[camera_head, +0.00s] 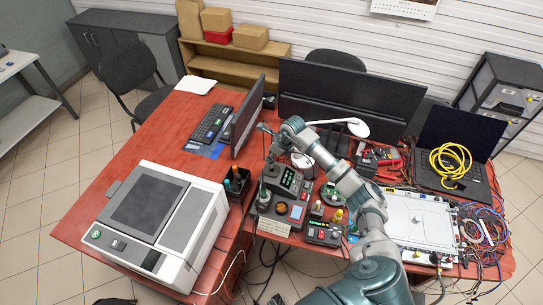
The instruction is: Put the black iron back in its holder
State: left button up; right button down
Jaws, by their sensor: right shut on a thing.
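My right arm reaches in from the bottom right over the red desk. Its gripper (267,130) is small in the view, above the soldering station. It is shut on the black iron, which is too small and dark here to make out clearly. The soldering station (286,180), with a small display, stands on the desk below the gripper. The holder (264,199) appears to be the small dark stand at the station's front left. My left gripper is not in view.
A large white-grey machine (160,222) fills the desk's left front. A bin of tools (237,184) stands left of the station. Monitors (350,92) stand behind, a white lamp head (357,127) nearby. A laptop (455,150) with yellow cable and tangled wires lie at right.

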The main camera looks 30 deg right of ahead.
aim_at(272, 164)
jog(key=shift+d+f, duration=0.1)
jog(key=shift+f, duration=0.1)
dwell(0.4)
jog(key=shift+f+b, duration=1.15)
jog(key=shift+f, duration=0.25)
jog(key=shift+f+b, duration=0.8)
jog(key=shift+f, duration=0.3)
jog(key=shift+f, duration=0.1)
jog(key=shift+c, duration=2)
grip_release()
